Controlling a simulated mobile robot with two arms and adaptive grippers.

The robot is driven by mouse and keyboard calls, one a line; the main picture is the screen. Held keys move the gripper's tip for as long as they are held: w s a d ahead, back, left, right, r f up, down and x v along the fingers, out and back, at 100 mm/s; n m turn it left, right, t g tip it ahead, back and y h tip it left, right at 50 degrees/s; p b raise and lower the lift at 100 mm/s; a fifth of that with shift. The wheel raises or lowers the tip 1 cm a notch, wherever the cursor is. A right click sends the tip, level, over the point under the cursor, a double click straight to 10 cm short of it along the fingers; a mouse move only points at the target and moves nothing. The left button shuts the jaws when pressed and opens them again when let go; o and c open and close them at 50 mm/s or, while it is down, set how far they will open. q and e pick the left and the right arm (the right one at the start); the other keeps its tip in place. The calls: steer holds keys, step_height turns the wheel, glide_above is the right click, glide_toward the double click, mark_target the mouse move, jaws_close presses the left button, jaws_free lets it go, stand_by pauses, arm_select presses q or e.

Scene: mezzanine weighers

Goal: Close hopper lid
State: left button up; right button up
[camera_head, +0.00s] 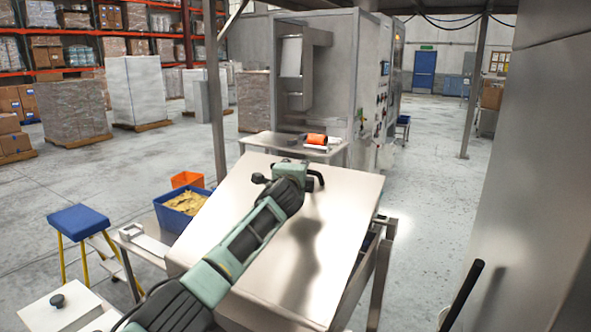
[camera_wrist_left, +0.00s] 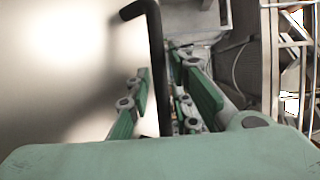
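The hopper lid (camera_head: 335,225) is a large, plain metal panel in the middle of the head view. It looks slanted; its gap to the hopper body is hidden. A black bent handle (camera_head: 319,178) stands at its far end. My left arm reaches across the lid, and my left gripper (camera_head: 296,172) is at this handle, fingertips partly hidden. In the left wrist view the handle (camera_wrist_left: 152,45) runs between the two green-grey fingers of the left gripper (camera_wrist_left: 160,88). My right gripper is out of view.
A blue bin (camera_head: 178,212) with yellowish contents and an orange bin (camera_head: 187,179) stand left of the lid. A blue-topped stool (camera_head: 78,222) is further left. A metal table (camera_head: 262,139) and a large machine stand beyond. Open floor (camera_head: 430,220) lies to the right.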

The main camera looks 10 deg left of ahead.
arm_select(q)
steer(key=shift+w, duration=0.2)
steer(key=shift+c, duration=0.2)
jaws_close()
steer(key=shift+f, duration=0.1)
